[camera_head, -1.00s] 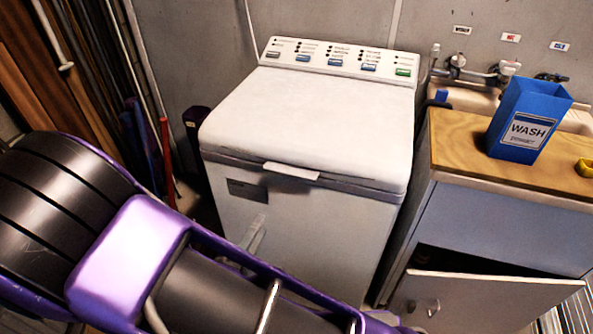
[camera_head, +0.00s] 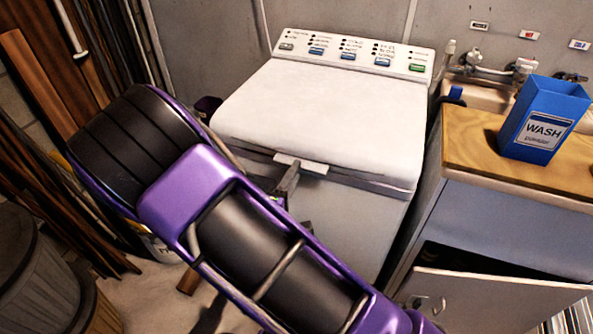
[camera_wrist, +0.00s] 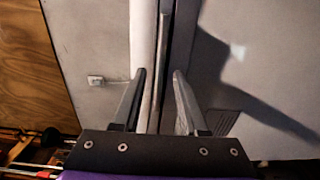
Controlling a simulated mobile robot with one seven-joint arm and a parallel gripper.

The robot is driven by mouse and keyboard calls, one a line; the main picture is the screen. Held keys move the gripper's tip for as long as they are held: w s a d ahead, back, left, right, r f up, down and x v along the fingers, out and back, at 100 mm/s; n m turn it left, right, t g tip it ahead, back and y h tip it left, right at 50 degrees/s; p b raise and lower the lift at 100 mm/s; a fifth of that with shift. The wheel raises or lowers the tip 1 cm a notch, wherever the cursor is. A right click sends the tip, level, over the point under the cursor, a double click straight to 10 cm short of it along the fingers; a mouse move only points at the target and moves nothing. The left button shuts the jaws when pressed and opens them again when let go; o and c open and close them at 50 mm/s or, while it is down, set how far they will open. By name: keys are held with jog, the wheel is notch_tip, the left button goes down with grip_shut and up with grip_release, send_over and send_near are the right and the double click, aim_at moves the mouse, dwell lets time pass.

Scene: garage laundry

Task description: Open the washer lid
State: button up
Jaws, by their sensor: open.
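The white washer (camera_head: 370,228) stands in the middle of the head view, with its lid (camera_head: 330,110) down. A pale handle tab (camera_head: 302,165) sticks out from the middle of the lid's front edge. My gripper (camera_head: 290,178) is at the front of the washer, at the left end of this tab, partly hidden by my arm. In the wrist view my gripper (camera_wrist: 157,72) has its two fingers apart, one on each side of a thin upright strip (camera_wrist: 161,75) that looks like the tab's edge. I cannot tell whether the fingers touch it.
A wooden-topped cabinet (camera_head: 470,150) stands right of the washer, with a blue WASH box (camera_head: 545,120) on it. Its lower door (camera_head: 500,300) hangs open. Wooden boards (camera_head: 35,85) lean at the left, near barrels (camera_head: 30,270). A control panel (camera_head: 350,52) lies behind the lid.

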jog(key=shift+x, duration=0.9)
jog(key=shift+c, duration=0.3)
grip_shut()
dwell(0.6)
